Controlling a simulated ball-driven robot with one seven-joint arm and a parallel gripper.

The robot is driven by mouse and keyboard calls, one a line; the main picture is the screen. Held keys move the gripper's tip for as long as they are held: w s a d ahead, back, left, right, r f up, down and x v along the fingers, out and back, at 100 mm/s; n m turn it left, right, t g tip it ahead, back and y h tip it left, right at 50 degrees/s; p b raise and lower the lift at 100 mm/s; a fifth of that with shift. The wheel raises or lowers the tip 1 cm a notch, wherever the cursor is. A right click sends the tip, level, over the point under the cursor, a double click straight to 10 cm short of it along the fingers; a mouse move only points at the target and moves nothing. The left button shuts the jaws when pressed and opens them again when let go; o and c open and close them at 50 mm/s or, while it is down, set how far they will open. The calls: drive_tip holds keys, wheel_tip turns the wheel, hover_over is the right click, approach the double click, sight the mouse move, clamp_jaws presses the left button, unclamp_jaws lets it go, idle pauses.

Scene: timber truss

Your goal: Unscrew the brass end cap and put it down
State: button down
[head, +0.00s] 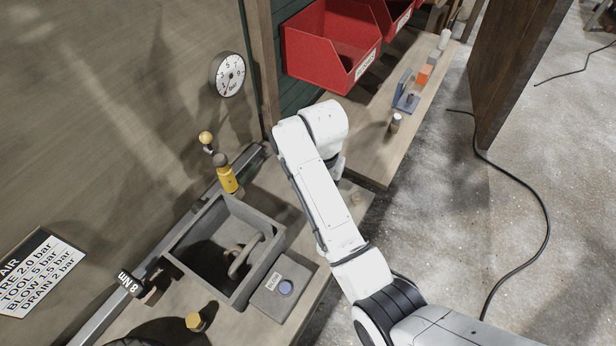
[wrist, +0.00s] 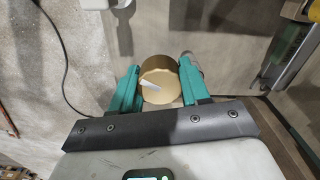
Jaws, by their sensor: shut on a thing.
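The brass end cap (wrist: 154,70) shows in the wrist view as a round, gold-coloured piece with a white streak on its face. The two green fingers of my gripper (wrist: 159,84) stand on either side of it and are shut on it. What lies behind the cap is mostly hidden, so I cannot tell whether it is still on a thread. In the head view my white arm hides the gripper and the cap.
The bench holds an open grey box (head: 181,235), a grey block with a blue button (head: 286,287), a brass hexagonal piece (head: 195,322) and a yellow fitting (head: 228,180). A pressure gauge (head: 229,74) and red bin (head: 322,52) are behind.

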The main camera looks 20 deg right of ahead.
drive_tip(key=shift+s, duration=2.4)
